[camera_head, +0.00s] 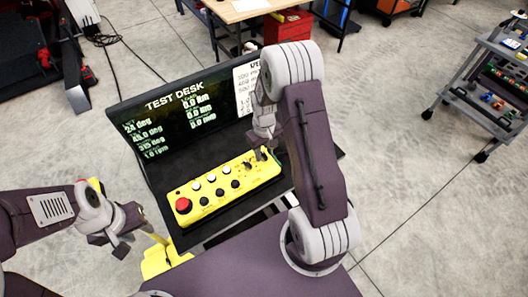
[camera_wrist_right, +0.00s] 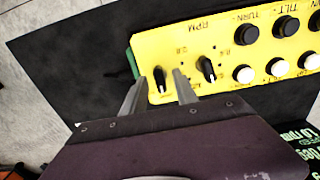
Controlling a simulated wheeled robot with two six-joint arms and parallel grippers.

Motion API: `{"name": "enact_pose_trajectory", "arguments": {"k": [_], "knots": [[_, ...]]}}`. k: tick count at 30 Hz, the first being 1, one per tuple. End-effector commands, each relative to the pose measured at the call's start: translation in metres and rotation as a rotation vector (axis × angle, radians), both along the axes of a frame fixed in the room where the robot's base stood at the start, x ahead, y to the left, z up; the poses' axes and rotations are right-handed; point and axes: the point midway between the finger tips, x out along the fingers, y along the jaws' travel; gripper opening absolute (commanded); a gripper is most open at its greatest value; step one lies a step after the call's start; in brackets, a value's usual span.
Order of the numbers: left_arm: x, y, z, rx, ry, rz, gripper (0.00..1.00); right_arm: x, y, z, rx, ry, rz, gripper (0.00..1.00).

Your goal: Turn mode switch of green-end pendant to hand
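The yellow pendant (camera_head: 228,190) lies on the black test desk, with a red button (camera_head: 183,205) at its left end. In the right wrist view the pendant (camera_wrist_right: 190,50) shows a green edge (camera_wrist_right: 134,62) at its left end. A black switch knob (camera_wrist_right: 160,79) with a pale pointer mark is near that end. My right gripper (camera_wrist_right: 158,92) is open, its fingers on either side of this knob; whether they touch it I cannot tell. It also shows over the pendant's right end in the head view (camera_head: 262,156). My left gripper (camera_head: 123,234) is left of the desk, away from the pendant.
A second black knob (camera_wrist_right: 208,69) sits beside the right finger, with black and white buttons beyond it. The desk's screen panel (camera_head: 185,108) rises behind the pendant. A yellow stand (camera_head: 160,256) is close to my left gripper. A grey cart (camera_head: 490,85) stands far right.

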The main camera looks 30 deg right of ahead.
Motion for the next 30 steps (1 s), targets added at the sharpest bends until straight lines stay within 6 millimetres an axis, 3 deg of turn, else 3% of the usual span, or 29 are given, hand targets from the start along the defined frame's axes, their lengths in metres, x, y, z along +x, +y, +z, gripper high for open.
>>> {"name": "enact_pose_trajectory", "arguments": {"k": [9,21,30], "knots": [[0.0,0.0,-0.001,0.0,0.0,0.0,0.36,0.0,0.0,0.003,0.0,-0.001,0.0,0.35],[0.0,0.0,-0.011,0.0,0.0,0.0,0.36,0.0,0.0,0.08,-0.001,-0.003,0.0,0.35],[0.0,0.0,-0.011,0.0,0.0,0.0,0.36,-0.001,0.0,0.091,0.0,0.0,-0.001,0.35]]}}
